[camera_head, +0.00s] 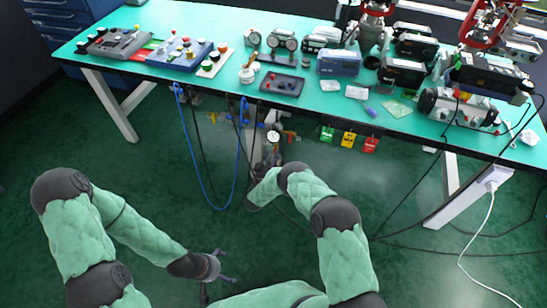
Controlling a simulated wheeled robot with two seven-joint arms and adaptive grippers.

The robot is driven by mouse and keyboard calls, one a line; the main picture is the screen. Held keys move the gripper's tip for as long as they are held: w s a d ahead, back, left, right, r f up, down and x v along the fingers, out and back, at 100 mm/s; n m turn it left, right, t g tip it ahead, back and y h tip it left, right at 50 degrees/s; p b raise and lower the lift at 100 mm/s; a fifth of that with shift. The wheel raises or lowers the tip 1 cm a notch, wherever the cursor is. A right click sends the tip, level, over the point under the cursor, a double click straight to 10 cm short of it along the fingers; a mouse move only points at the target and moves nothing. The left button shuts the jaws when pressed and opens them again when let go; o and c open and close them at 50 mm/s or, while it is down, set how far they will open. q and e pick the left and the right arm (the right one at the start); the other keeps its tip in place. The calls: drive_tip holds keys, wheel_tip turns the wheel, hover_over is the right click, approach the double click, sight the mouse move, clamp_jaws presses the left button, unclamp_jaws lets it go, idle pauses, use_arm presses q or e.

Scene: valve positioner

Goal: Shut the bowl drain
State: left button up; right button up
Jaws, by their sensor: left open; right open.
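An air filter unit with a small round gauge (273,137) hangs below the table's front edge. A pale grey body (264,152) shows under it. The bowl drain is too small to make out, and my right forearm covers the area just below. My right gripper (259,170) is small and partly hidden near the lower end of this unit; it is open, and I cannot tell whether it touches anything. My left gripper (217,283) is open and empty, low over the floor at the bottom of the view, well apart from the unit.
The green table (213,94) holds control boxes, gauges and positioners. Blue hoses (204,187) and dark cables hang in front of it, left of the unit. Green, yellow and red tags (348,138) hang to the right. The green floor (140,180) is open at left.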

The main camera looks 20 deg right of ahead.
drive_tip(key=shift+w+d, duration=0.25)
drive_tip(key=shift+w, duration=0.2)
clamp_jaws()
